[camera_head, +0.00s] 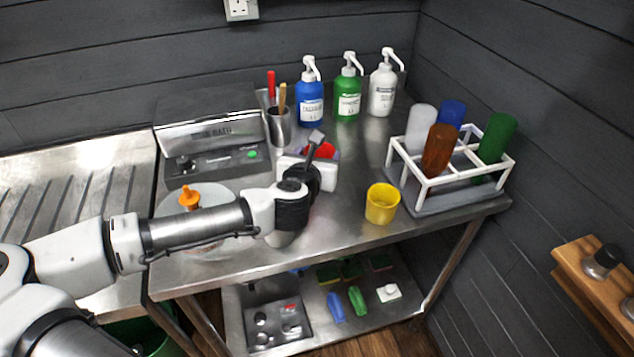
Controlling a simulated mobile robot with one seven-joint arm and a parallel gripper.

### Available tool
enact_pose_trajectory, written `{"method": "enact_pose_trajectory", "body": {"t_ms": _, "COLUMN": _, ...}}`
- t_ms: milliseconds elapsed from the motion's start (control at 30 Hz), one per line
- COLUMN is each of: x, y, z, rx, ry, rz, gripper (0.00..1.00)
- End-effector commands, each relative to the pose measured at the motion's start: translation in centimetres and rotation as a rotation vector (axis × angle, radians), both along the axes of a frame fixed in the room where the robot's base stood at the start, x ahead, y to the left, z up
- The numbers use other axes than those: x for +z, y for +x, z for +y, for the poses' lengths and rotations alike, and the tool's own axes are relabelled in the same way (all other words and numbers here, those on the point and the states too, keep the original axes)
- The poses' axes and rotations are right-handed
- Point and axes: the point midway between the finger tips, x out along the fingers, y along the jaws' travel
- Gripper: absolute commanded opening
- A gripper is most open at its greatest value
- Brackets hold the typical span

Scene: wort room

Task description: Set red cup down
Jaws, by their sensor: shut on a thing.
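The red cup (325,150) shows in the head view near the middle of the steel worktop, mostly hidden behind my gripper. My gripper (317,147) is shut on it. The hand and wrist cover the cup's lower part, so I cannot tell whether its base touches the worktop. A sliver of something purple shows at the cup's right side. A yellow cup (382,204) stands upright on the worktop (345,225) to the right and nearer the front edge.
A white rack (452,182) with several coloured cups or bottles stands at the right. Blue (310,100), green (347,95) and white (382,90) pump bottles stand behind. A utensil pot (278,128) and a grey appliance (212,135) are left. Bare worktop lies around the yellow cup.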

Motion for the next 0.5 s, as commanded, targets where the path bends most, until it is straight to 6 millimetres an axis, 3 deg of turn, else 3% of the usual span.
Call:
{"method": "enact_pose_trajectory", "body": {"t_ms": 33, "x": -0.9, "y": 0.0, "z": 0.0, "rx": 0.0, "ry": 0.0, "rz": -0.001, "gripper": 0.37}}
{"method": "enact_pose_trajectory", "body": {"t_ms": 267, "x": -1.8, "y": 0.0, "z": 0.0, "rx": 0.001, "ry": 0.001, "rz": -0.001, "gripper": 0.37}}
{"method": "enact_pose_trajectory", "body": {"t_ms": 500, "x": -5.0, "y": 0.0, "z": 0.0, "rx": 0.001, "ry": 0.0, "rz": 0.001, "gripper": 0.37}}
